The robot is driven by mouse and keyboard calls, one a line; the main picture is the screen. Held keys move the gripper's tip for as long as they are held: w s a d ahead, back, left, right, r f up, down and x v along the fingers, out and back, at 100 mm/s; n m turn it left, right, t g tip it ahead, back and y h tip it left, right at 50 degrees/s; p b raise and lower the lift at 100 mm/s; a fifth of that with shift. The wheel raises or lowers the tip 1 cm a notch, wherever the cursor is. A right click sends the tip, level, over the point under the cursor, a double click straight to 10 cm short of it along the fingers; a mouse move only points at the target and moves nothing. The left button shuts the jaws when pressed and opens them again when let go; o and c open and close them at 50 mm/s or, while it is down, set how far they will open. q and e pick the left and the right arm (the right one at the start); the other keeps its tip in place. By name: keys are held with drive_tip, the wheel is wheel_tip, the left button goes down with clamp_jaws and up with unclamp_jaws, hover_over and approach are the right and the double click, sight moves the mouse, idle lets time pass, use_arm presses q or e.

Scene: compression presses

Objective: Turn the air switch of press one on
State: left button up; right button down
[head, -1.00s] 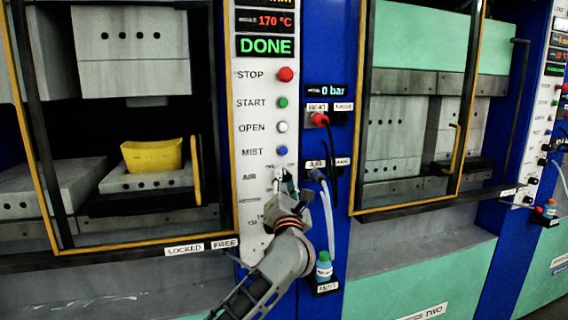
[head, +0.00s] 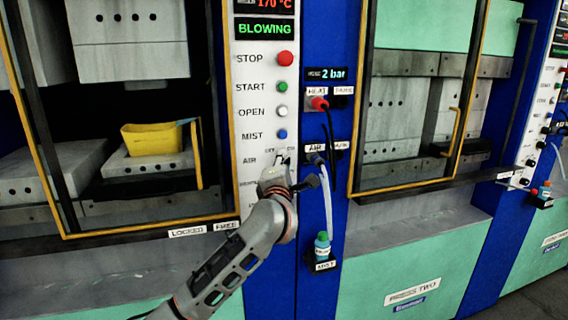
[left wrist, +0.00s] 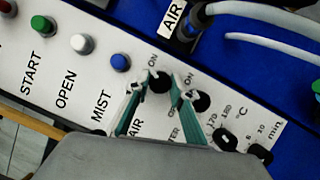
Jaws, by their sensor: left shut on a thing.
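Press one's control panel (head: 252,215) stands beside its open bay on the left. Its display (head: 264,29) reads BLOWING, and the pressure display (head: 326,73) reads 2 bar. My left gripper (head: 282,158) is at the panel beside the AIR label, largely hiding the switch in the head view. In the left wrist view, the two teal fingers of this gripper (left wrist: 160,97) are on either side of the black air switch (left wrist: 158,80), shut on it. A second black knob (left wrist: 201,101) is just right of the right finger. My right gripper is out of view.
A yellow part (head: 152,139) lies on the lower block in press one. STOP, START, OPEN and MIST buttons line the panel above the gripper. Hoses and a MIST bottle (head: 322,245) are close to its right. Press two (head: 412,290) stands to the right.

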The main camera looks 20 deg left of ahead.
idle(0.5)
use_arm(q)
drive_tip(key=o, duration=1.1)
drive_tip(key=v, duration=1.2)
